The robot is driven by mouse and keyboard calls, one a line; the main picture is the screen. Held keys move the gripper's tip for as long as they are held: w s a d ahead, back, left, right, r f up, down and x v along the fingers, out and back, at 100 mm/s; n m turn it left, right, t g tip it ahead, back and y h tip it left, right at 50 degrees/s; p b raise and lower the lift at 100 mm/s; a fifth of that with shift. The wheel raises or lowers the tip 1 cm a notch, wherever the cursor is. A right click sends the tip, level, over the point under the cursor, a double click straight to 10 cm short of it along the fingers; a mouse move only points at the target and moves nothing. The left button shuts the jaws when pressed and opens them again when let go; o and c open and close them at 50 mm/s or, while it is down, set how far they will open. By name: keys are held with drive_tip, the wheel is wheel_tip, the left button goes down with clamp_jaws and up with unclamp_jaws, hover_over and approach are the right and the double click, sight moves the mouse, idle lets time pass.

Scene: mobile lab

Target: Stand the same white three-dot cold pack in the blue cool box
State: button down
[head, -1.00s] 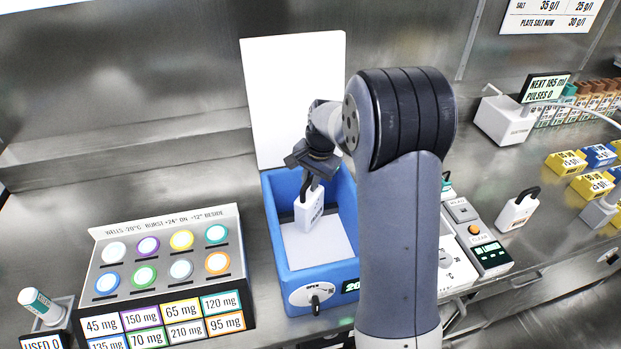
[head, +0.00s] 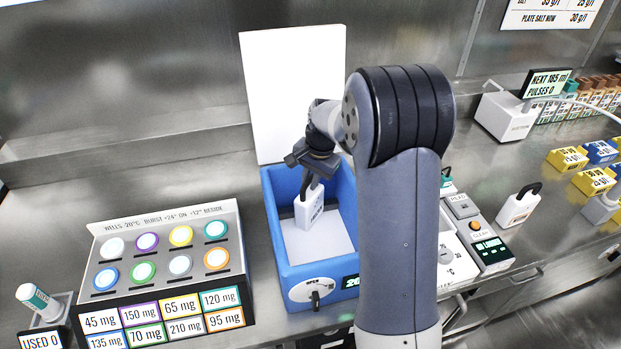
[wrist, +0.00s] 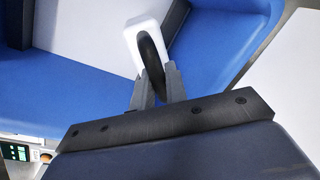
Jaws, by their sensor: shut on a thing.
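The white cold pack (head: 309,208) with a dark handle is inside the open blue cool box (head: 276,237), near its back left part. Some dark print shows on its face, but I cannot make out the dots. My gripper (head: 312,186) reaches down into the box and is shut on the pack's handle. In the wrist view the fingers (wrist: 158,88) hold the dark loop, with the white pack (wrist: 135,32) beyond. The pack looks nearly upright. Whether its base touches the box floor (head: 305,247) is unclear. My arm covers the box's right side.
A white lid panel (head: 292,90) stands up behind the box. A rack of coloured wells (head: 165,255) is at left. Another white pack with a dark handle (head: 518,207) stands at right, beside a control panel (head: 480,235). Yellow and blue blocks (head: 590,165) lie farther right.

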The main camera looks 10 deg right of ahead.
drive_tip(key=shift+f, duration=0.1)
drive_tip(key=c, duration=1.3)
unclamp_jaws()
drive_tip(key=shift+c, duration=0.2)
wheel_tip(320, 180, up, 11)
drive_tip(key=s+d, duration=0.1)
drive_tip(key=shift+s+d+f+b, duration=0.15)
drive_tip(key=shift+s+d+b, duration=0.1)
drive_tip(key=shift+b, duration=0.2)
drive_tip(key=p, duration=0.2)
hover_over(317, 194)
drive_tip(key=w+a, duration=0.1)
drive_tip(key=w, duration=0.1)
drive_tip(key=shift+s+a+f, duration=0.1)
drive_tip(key=shift+s+f, duration=0.05)
drive_tip(key=shift+f, duration=2.3)
drive_tip(key=shift+s+a+f, duration=0.1)
drive_tip(key=shift+f, duration=2.3)
drive_tip(key=shift+f+b, duration=0.1)
drive_tip(key=shift+b, duration=0.25)
